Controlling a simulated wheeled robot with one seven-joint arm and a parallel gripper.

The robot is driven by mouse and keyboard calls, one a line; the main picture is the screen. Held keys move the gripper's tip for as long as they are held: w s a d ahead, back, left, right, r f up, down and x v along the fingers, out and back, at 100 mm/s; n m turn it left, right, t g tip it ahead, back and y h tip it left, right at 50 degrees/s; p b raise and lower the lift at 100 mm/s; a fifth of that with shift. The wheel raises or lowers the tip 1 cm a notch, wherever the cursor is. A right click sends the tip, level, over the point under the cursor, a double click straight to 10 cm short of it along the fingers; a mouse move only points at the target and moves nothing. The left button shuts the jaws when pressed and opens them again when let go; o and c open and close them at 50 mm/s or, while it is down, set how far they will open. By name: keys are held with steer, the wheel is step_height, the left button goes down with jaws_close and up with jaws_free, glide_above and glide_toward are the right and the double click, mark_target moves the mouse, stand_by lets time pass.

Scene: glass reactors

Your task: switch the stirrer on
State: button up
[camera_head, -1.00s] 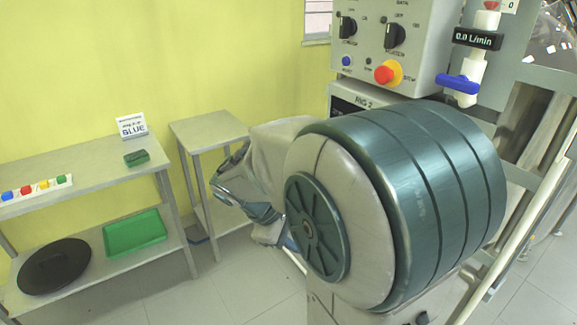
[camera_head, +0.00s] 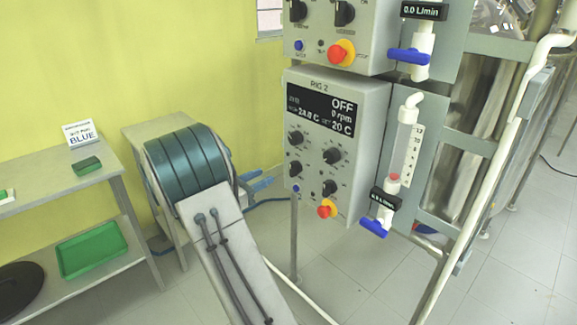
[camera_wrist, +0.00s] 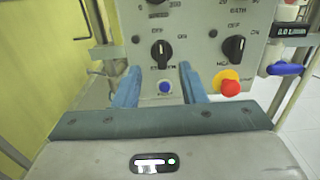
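The RIG 2 control box (camera_head: 365,150) stands right of my arm in the head view, its display (camera_head: 320,110) reading OFF, 0 rpm. In the wrist view, a black knob (camera_wrist: 162,52) with OFF above it and ON to its upper right sits on the grey panel; its pointer looks upright, near OFF. The label below is partly hidden and not clearly readable. My gripper (camera_wrist: 159,72) is open, its two blue fingers either side of the area below this knob, apparently short of the panel. In the head view my gripper (camera_head: 260,183) is mostly hidden behind my arm.
A second knob (camera_wrist: 233,47) and a red button on a yellow base (camera_wrist: 229,86) lie right of the fingers. A blue button (camera_wrist: 165,87) shows between them. A blue valve handle (camera_wrist: 285,69) is farther right. A side table (camera_head: 150,128) stands behind my arm.

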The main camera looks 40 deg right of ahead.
mark_target(290, 163)
steer(key=d, duration=1.1)
steer(key=shift+w+d, duration=0.1)
steer(key=shift+w, duration=0.3)
